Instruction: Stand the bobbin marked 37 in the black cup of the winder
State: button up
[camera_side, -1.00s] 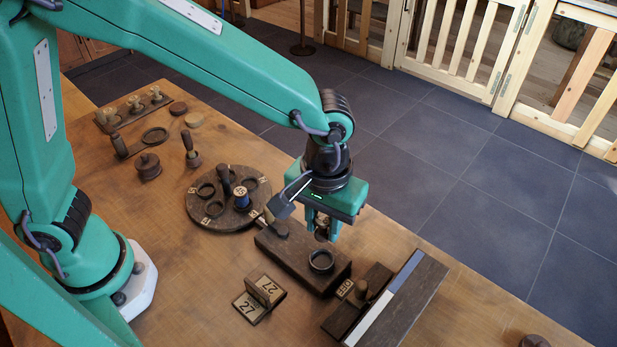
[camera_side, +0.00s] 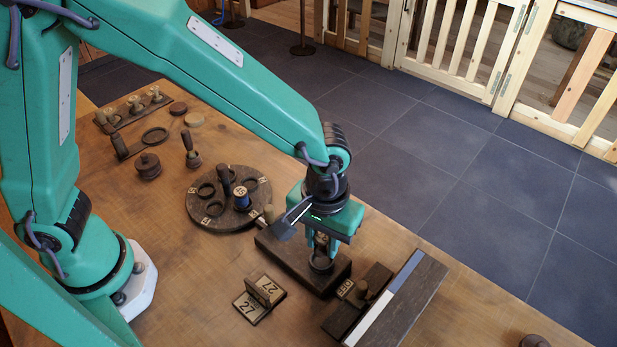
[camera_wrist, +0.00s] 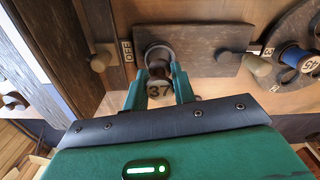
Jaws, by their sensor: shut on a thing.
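The bobbin marked 37 (camera_wrist: 158,91) is held by my gripper (camera_wrist: 161,86), which is shut on it; its number faces the wrist camera. In the side view my gripper (camera_side: 320,241) holds the bobbin roughly upright at the winder's black cup (camera_side: 321,264). The cup also shows in the wrist view (camera_wrist: 160,50), just beyond the bobbin. The winder's dark block (camera_side: 283,256) lies under it. The bobbin's lower end is at the cup; I cannot tell whether it is inside the rim.
A round dark disc (camera_side: 211,222) with rings and a blue numbered bobbin (camera_side: 241,198) stands left of the winder. A block with a knob and OFF label (camera_side: 345,289) is to the right.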

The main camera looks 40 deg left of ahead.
aim_at(323, 236)
jog(key=shift+f, duration=0.9)
jog(key=shift+f, duration=0.55)
dwell(2.6)
jog(key=o, duration=1)
jog(key=shift+r, duration=0.1)
jog(key=shift+r, duration=4.15)
